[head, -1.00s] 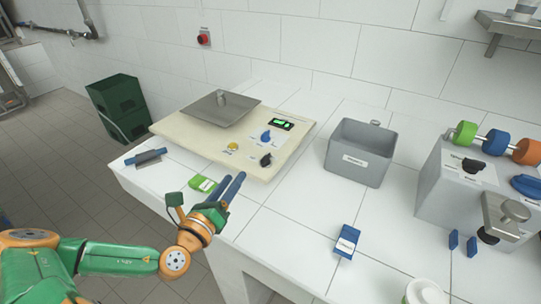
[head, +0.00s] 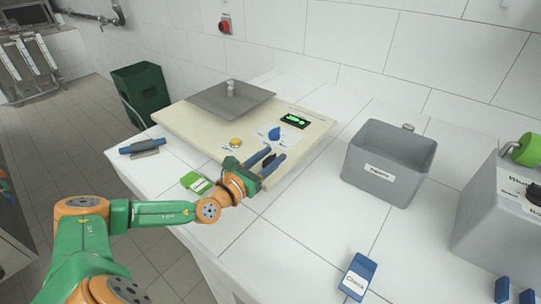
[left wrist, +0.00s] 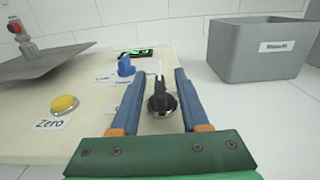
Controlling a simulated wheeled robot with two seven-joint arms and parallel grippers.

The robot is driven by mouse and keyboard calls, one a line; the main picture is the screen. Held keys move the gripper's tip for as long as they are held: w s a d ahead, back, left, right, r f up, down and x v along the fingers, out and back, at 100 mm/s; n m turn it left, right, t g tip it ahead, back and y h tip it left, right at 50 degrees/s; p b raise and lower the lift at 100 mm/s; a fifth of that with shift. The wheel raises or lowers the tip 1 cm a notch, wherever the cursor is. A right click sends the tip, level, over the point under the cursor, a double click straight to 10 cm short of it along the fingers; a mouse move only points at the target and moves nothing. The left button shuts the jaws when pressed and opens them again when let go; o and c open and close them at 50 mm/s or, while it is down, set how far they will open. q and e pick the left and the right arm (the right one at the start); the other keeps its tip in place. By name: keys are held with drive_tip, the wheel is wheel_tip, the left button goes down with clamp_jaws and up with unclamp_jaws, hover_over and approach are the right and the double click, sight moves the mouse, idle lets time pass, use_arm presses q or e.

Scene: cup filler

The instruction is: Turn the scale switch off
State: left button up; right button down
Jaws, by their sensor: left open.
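The scale (head: 190,127) is a cream box with a metal weighing plate (head: 231,97) and a lit green display (head: 295,121). Its front panel has a yellow button (head: 236,142) labelled Zero in the left wrist view, a blue knob (head: 274,133) and a black rotary switch (head: 268,159). My left gripper (head: 269,155) is open at the panel's front right corner. In the left wrist view the black switch (left wrist: 160,98) stands between the two blue fingers, its handle pointing roughly away from the wrist, with visible gaps on both sides. My right gripper is out of view.
A grey bin (head: 362,160) stands right of the scale. A green-and-white box (head: 196,182) lies close beside my left wrist. A blue labelled box (head: 357,277) lies at the front, and a grey machine (head: 487,220) stands far right. The tiles before the bin are clear.

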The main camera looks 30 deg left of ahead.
use_arm(q)
drive_tip(key=shift+s, duration=0.1)
drive_tip(key=shift+s+r, duration=0.1)
clamp_jaws()
